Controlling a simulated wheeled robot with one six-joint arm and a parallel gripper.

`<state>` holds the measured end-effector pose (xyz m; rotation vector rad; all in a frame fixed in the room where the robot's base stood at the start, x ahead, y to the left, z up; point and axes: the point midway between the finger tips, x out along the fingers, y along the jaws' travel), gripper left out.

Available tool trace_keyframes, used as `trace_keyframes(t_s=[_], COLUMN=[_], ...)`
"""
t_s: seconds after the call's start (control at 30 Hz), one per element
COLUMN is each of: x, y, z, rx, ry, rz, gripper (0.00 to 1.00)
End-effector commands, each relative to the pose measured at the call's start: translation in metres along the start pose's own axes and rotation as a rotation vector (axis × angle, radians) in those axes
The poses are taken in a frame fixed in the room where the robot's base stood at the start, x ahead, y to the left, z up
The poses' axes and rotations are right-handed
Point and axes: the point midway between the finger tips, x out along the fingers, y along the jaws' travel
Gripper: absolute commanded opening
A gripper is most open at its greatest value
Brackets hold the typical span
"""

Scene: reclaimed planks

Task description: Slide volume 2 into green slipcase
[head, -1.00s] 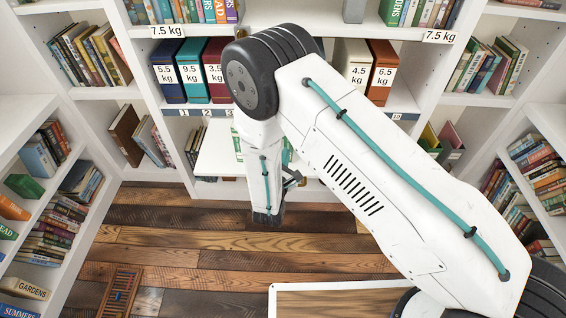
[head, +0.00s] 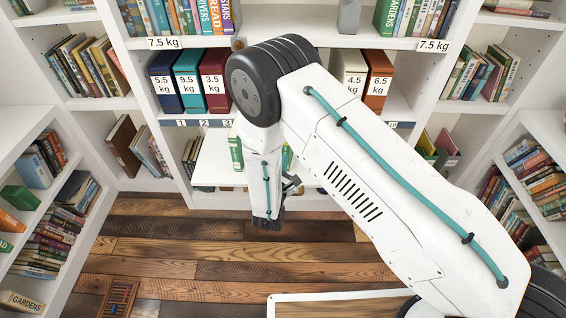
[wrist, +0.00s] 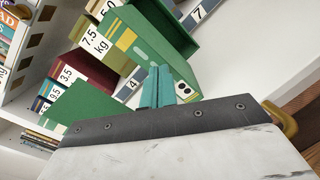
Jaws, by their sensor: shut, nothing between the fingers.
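In the wrist view my gripper (wrist: 158,88) has its two teal fingers close together, shut and empty. They lie in front of a green volume (wrist: 122,42) with yellow bands and a white patch with two black dots, which looks like volume 2. A green open-sided case (wrist: 182,38), likely the slipcase, stands against it; I cannot tell how far the volume is inside. A plain green panel (wrist: 75,108) stands at the left. In the head view, green pieces (head: 236,152) show on the pull-out shelf beside my forearm, which hides most of them and my fingertips.
The white pull-out shelf (head: 208,168) juts from the bookcase. Weight-labelled boxes (head: 188,80) stand above it, with number tags on the shelf edge. A slatted wooden piece (head: 117,299) lies on the plank floor. Bookshelves flank both sides; the middle floor is clear.

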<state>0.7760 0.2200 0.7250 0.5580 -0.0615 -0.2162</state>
Motion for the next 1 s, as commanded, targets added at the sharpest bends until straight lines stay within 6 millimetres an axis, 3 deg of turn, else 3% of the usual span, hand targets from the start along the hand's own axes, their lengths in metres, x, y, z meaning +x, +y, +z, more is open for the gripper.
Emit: trace_keyframes(t_s=[0.17,0.67,1.0], x=[0.001,-0.034,-0.087], y=[0.001,0.001,0.002], z=[0.000,0.000,-0.001], rx=[0.003,0.002,0.001], ry=[-0.001,0.000,0.001], rz=[0.000,0.001,0.003], gripper=[0.00,0.00,0.00])
